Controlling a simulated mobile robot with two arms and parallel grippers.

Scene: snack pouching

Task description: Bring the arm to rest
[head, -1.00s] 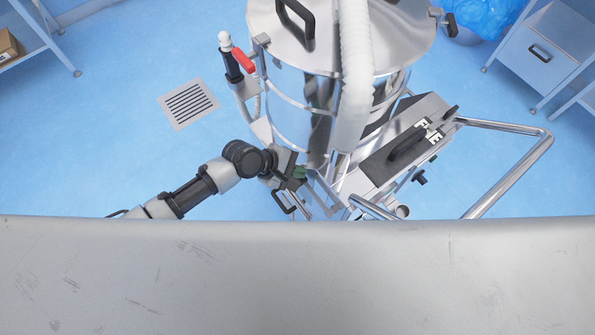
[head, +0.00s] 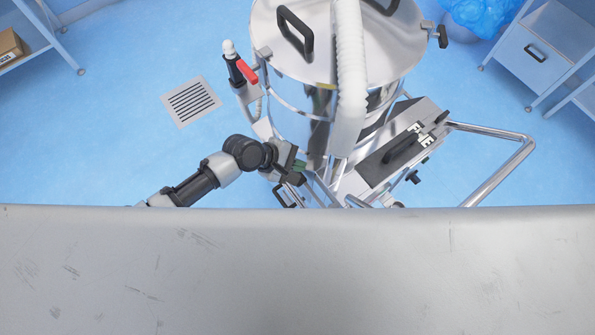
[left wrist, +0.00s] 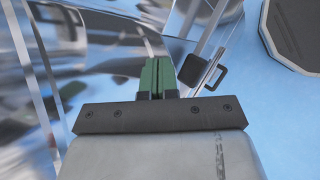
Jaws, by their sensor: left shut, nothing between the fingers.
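My left arm comes in from the left in the head view, bent at a dark joint. My left gripper (head: 300,169) is at the lower left side of the steel machine (head: 292,98), close to its frame. In the left wrist view the two green fingers (left wrist: 157,76) are together with nothing between them. Shiny steel fills much of the background around the fingertips; I cannot tell whether they touch it. My right gripper is not in view.
The machine has a white hose (head: 349,70), a red-handled part (head: 247,70) and a tubular push bar (head: 500,170). A floor drain (head: 191,101) lies left in open blue floor. Shelving stands at both upper corners. A scuffed grey surface covers the lower head view, hiding my arm's base.

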